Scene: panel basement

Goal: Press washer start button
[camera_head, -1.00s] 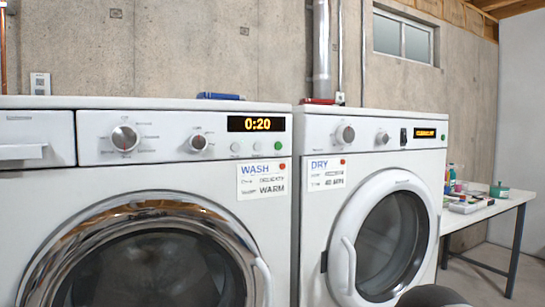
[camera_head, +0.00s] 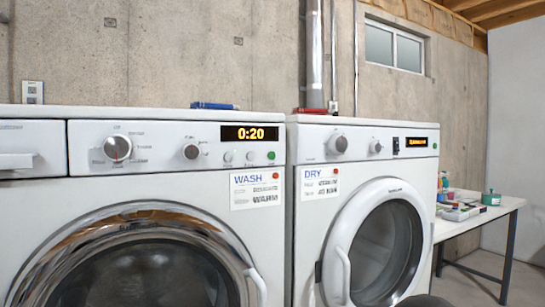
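The white washer (camera_head: 150,188) stands at the left, its front facing me. Its panel has two silver dials, a display (camera_head: 250,133) reading 0:20, two pale round buttons, and a green round button (camera_head: 271,155) at the right end. A card marked WASH (camera_head: 256,190) is fixed below the panel. The washer's round door (camera_head: 35,270) is shut. Neither of my grippers shows clearly. A dark rounded shape at the bottom edge, in front of the dryer, may be part of my arm.
The white dryer (camera_head: 305,148) stands close beside the washer on the right, its door shut. A blue object (camera_head: 214,106) lies on the washer and a red one on the dryer. A side table (camera_head: 500,207) with small items stands at the far right.

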